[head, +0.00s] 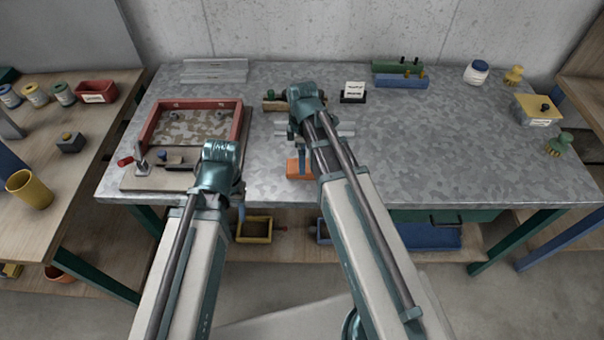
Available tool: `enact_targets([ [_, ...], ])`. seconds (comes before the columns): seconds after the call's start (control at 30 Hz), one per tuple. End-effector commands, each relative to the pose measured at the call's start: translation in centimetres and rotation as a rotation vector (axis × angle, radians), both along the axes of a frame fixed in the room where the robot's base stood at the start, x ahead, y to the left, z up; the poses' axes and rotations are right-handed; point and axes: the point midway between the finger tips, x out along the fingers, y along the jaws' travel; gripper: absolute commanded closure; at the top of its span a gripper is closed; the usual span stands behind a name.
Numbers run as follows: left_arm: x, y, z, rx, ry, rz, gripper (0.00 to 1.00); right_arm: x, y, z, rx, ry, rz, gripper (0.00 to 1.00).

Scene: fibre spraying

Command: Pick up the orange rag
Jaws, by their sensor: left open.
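The orange rag (299,169) lies on the grey mottled workbench (450,150) near its front middle. My right arm hides part of it. My left gripper (240,212) shows only as a small part beyond the end of my left arm, at the bench's front edge. It is open, left of the rag and apart from it. My right arm reaches over the bench beside the rag.
A red-framed mould (240,125) on a board stands at the bench's left. Behind are a label stand (353,92) and green and blue blocks (400,79). A white jar (476,72) and yellow box (538,110) stand right. The bench's right middle is clear. A yellow bin (254,229) sits below.

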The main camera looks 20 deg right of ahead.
Motion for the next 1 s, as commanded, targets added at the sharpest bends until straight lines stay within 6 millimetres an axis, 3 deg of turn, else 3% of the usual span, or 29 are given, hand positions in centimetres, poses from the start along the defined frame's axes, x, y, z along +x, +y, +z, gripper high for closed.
enact_targets([
  [0.27, 0.0, 0.0, -0.7, 0.0, 0.0, 0.0, 0.45, 0.1, 0.0, -0.7, 0.0, 0.0, 0.0, 0.0],
  [0.67, 0.0, 0.0, -5.2, 0.0, 0.0, 0.0, 0.45, 0.5, 0.0, -5.2, 0.0, 0.0, 0.0, 0.0],
  [0.97, 0.0, 0.0, -5.1, 0.0, 0.0, 0.0, 0.45, 0.4, 0.0, -5.1, 0.0, 0.0, 0.0, 0.0],
  [1.0, 0.0, 0.0, -5.1, 0.0, 0.0, 0.0, 0.45, 0.4, 0.0, -5.1, 0.0, 0.0, 0.0, 0.07],
])
